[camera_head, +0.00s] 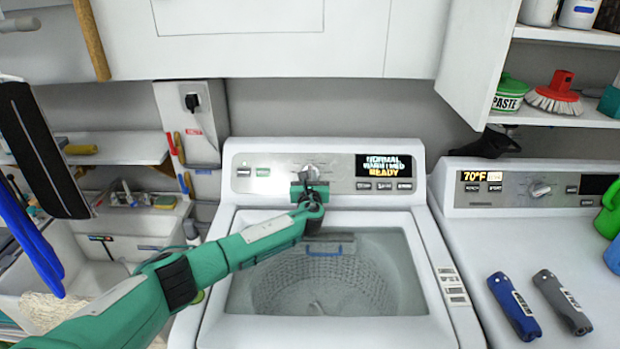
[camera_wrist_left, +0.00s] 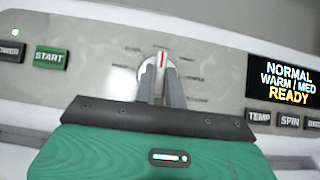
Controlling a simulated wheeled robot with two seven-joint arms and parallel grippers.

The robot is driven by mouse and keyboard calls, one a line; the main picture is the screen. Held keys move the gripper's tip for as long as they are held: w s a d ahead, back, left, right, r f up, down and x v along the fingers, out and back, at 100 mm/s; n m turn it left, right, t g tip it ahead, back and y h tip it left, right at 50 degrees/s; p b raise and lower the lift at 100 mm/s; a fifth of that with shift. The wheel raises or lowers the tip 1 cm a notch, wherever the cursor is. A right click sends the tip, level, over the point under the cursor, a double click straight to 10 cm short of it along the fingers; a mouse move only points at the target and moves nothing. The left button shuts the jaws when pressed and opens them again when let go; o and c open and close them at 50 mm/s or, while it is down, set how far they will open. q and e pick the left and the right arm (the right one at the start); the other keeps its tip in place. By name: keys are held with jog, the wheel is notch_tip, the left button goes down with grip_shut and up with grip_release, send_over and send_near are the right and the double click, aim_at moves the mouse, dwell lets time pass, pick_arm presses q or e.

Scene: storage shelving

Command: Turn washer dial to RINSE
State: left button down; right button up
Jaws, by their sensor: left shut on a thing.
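The washer dial (camera_wrist_left: 152,76) is a round silver knob with a red pointer line, on the grey control panel of the left washer (camera_head: 215,305). In the left wrist view the pointer is close to straight up. My left gripper (camera_wrist_left: 162,80) is shut on the dial, one finger on each side of it. The display (camera_head: 384,166) reads NORMAL, WARM / MED, READY. The small labels around the dial are too blurred to read. My right gripper is not in view.
START (camera_wrist_left: 50,58) and POWER buttons lie left of the dial; TEMP (camera_wrist_left: 259,118) and SPIN lie right. A second machine (camera_head: 475,235) stands at the right with a blue flashlight (camera_head: 513,305) and a grey one (camera_head: 562,302) on top. Cabinets hang above; a sink is at left.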

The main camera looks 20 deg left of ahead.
pick_arm(q)
jog(key=shift+f, duration=0.1)
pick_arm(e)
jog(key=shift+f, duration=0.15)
